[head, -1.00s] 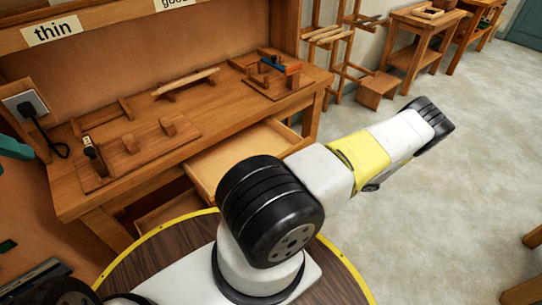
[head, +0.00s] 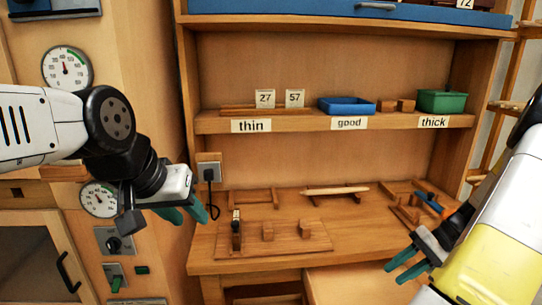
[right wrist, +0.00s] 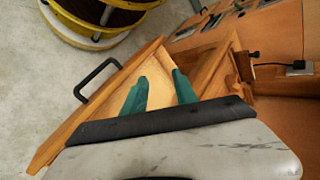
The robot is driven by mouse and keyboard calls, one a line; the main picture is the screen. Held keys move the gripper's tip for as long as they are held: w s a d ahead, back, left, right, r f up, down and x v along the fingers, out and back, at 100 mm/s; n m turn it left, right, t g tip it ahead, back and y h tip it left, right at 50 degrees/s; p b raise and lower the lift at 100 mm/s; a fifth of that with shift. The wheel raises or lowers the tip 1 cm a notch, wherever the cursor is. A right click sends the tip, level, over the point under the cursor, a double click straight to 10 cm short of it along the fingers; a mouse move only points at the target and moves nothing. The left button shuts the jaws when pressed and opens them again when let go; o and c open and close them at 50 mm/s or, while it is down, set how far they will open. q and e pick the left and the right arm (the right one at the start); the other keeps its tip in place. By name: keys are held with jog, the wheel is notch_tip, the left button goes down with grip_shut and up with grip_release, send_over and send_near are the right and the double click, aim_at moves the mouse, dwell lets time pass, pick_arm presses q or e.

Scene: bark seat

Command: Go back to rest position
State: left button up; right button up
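My left gripper (head: 185,212) is in the left of the head view, with its teal fingers apart and nothing between them. It hangs in front of the wall beside the bench's left end. My right gripper (head: 405,264) is at the lower right of the head view, over the front right of the workbench (head: 345,245). In the right wrist view its teal fingers (right wrist: 161,92) are apart and empty, above a pulled-out wooden drawer (right wrist: 125,105).
The bench carries a wooden fixture board (head: 285,242), a pale rod on supports (head: 335,189) and a blue-handled tool (head: 427,196). The shelf above holds a blue tray (head: 347,106) and a green bin (head: 441,101). Gauges and a socket (head: 208,172) are at left.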

jog(key=s+a+r+n+t+h, duration=0.25)
jog(key=a+r+h, duration=0.45)
jog(key=a+r, duration=1.15)
jog(key=s+a+r+n+t, duration=0.2)
jog(key=s+a+r+t, duration=0.1)
jog(key=s+r, duration=0.3)
jog(key=shift+r, duration=0.45)
